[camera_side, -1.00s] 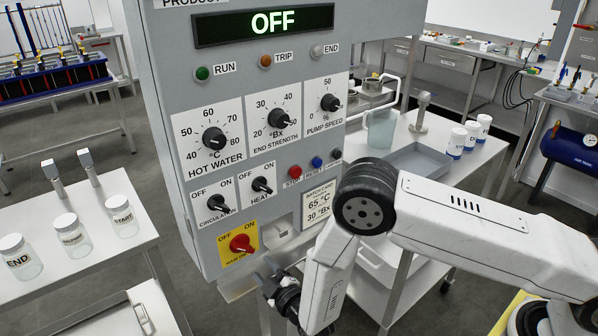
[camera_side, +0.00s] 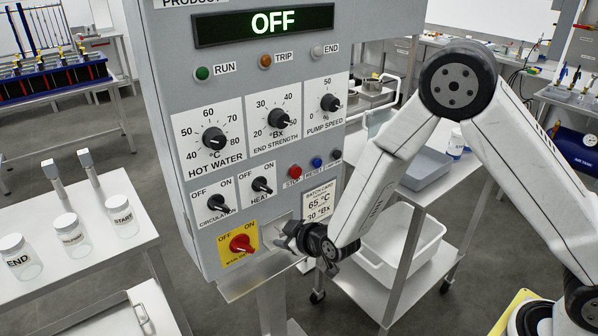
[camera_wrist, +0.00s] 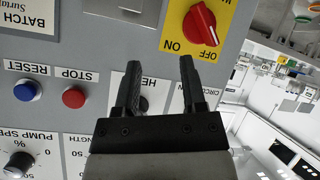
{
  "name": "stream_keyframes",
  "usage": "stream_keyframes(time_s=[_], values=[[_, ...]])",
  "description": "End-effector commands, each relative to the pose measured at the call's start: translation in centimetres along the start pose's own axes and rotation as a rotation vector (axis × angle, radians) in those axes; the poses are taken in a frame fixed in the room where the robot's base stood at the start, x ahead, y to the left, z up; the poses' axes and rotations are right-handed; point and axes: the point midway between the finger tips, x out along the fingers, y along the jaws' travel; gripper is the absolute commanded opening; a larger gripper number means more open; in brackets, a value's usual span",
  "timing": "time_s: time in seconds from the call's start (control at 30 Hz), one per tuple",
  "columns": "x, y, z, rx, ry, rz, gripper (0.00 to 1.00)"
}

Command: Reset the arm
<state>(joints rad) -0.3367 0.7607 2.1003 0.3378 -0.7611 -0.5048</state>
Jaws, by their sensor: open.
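My gripper (camera_side: 284,238) is at the lower front of the grey control panel (camera_side: 170,100), just right of the red main switch (camera_side: 241,244) on its yellow plate. In the wrist view my gripper (camera_wrist: 158,75) is open and empty, with its two black fingers apart. The panel fills most of that view upside down. The red switch (camera_wrist: 200,22) lies beyond the fingertips, and part of the heat knob (camera_wrist: 143,104) shows between the fingers. I cannot tell from these views whether a fingertip touches the panel.
The panel display (camera_side: 264,24) reads OFF. A batch card (camera_side: 319,203) reads 65 °C and 30 °Bx. Labelled jars (camera_side: 68,234) stand on the left table. A trolley with a grey tray (camera_side: 426,168) and a white bin (camera_side: 402,245) stands right of the panel, behind my arm.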

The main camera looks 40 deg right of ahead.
Motion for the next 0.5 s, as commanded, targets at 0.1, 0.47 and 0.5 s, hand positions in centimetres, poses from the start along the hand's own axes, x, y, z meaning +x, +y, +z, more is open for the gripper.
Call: stream_keyframes(time_s=[0.1, 0.47, 0.5], values=[[-1.9, 1.7, 0.1, 0.061, -0.08, -0.04, 0.53], [-9.1, 5.4, 2.4, 0.224, -0.35, -0.128, 0.53], [-10.0, 5.7, 2.8, 0.241, -0.382, -0.134, 0.53]])
